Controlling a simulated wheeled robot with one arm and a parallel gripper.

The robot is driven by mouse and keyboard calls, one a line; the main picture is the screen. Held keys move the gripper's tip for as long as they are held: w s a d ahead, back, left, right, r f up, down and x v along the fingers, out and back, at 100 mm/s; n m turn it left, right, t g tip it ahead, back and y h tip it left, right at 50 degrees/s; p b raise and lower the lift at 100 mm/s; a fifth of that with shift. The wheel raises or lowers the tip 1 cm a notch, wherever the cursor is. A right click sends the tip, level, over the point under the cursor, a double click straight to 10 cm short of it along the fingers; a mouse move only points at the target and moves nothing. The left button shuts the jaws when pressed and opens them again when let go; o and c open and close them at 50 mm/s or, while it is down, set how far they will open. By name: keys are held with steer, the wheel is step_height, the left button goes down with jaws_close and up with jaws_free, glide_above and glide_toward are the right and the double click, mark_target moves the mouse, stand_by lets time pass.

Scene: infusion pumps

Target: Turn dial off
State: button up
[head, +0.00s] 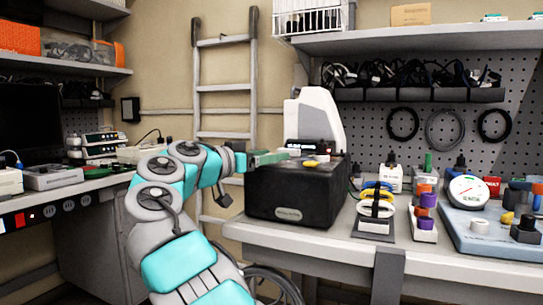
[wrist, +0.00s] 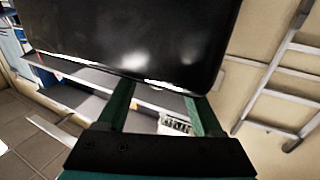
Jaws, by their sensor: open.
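A black box-shaped unit (head: 300,190) stands on the left end of the right-hand bench. A white device (head: 316,118) with a small lit display rises behind its top, and a small yellow piece (head: 311,163) lies on top. My gripper (head: 282,155), with green fingers, is at the upper left of the black unit. In the wrist view my gripper (wrist: 161,92) has its two fingers apart with nothing between them. A glossy dark body (wrist: 140,35) fills the top of that view, close to the fingertips. I cannot tell which part is the dial.
A round white gauge (head: 467,191) with a red needle sits on a blue-grey board (head: 500,240) at the right. Coloured rings on a stand (head: 376,212) and orange and purple blocks (head: 425,205) stand between. A ladder (head: 225,88) leans behind.

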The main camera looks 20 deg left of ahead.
steer(key=shift+w+d, duration=0.15)
steer(key=shift+w, duration=0.2)
jaws_close()
stand_by(0.3)
